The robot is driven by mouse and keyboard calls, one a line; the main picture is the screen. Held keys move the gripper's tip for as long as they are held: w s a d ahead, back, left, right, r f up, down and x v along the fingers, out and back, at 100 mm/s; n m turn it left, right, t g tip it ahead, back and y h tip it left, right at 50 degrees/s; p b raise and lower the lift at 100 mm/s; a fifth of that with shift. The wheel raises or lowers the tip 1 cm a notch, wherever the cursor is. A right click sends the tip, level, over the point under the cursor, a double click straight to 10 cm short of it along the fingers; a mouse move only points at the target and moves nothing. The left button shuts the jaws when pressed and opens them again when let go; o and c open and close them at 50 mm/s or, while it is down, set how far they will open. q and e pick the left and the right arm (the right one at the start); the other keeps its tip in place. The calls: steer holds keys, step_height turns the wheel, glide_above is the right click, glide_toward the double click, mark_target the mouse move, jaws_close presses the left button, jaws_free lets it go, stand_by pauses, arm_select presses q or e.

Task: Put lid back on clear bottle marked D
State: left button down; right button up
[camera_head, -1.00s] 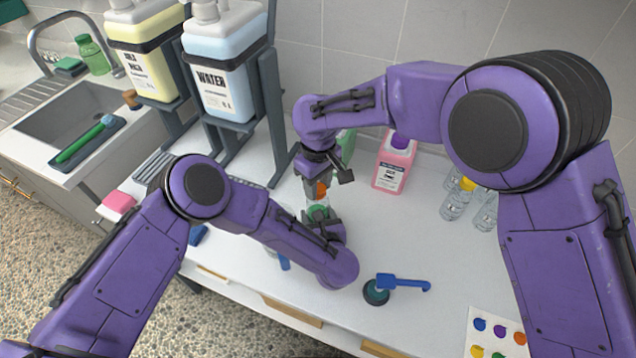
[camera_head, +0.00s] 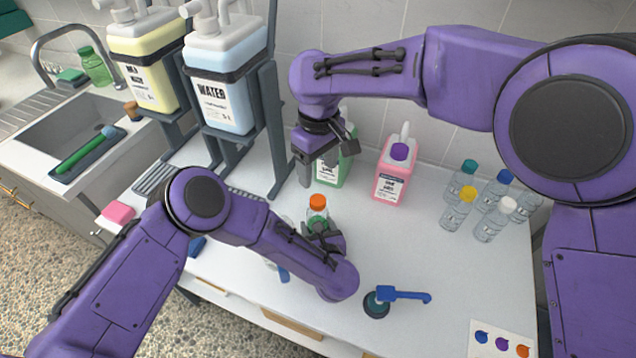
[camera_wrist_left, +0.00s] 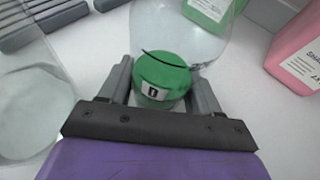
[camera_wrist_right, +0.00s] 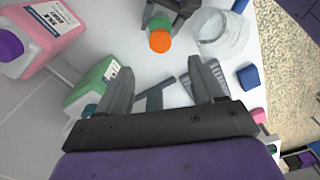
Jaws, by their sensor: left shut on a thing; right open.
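The clear bottle marked D (camera_head: 318,216) stands upright on the counter, with an orange lid (camera_head: 318,201) on its top. In the left wrist view its green part with the D label (camera_wrist_left: 160,82) is between the fingers. My left gripper (camera_head: 320,232) is shut on the bottle, low on its body. In the right wrist view the orange lid (camera_wrist_right: 160,41) shows beyond the fingertips. My right gripper (camera_head: 306,178) is open and empty, above and behind the bottle, clear of the lid. I cannot tell how tightly the lid sits.
A green jug (camera_head: 338,165) and a pink jug (camera_head: 393,175) stand at the back. Several small capped bottles (camera_head: 460,208) stand at the right. A blue-handled tool (camera_head: 400,295) lies in front. A clear glass vessel (camera_wrist_right: 222,32) is close to the bottle. The middle right counter is free.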

arm_select(q)
steer(key=shift+c, duration=0.7)
jaws_free()
arm_select(e)
step_height(320, 180, up, 2)
steer(key=shift+r, duration=0.1)
arm_select(q)
steer(key=b+v, duration=0.2)
steer(key=v, duration=0.7)
steer(key=shift+s+d+r, duration=0.1)
steer(key=shift+s, duration=0.2)
steer(key=shift+s+r, duration=0.25)
steer(key=shift+s, duration=0.15)
arm_select(e)
step_height(320, 180, down, 2)
steer(key=shift+f, duration=0.15)
arm_select(q)
steer(key=shift+d, duration=0.1)
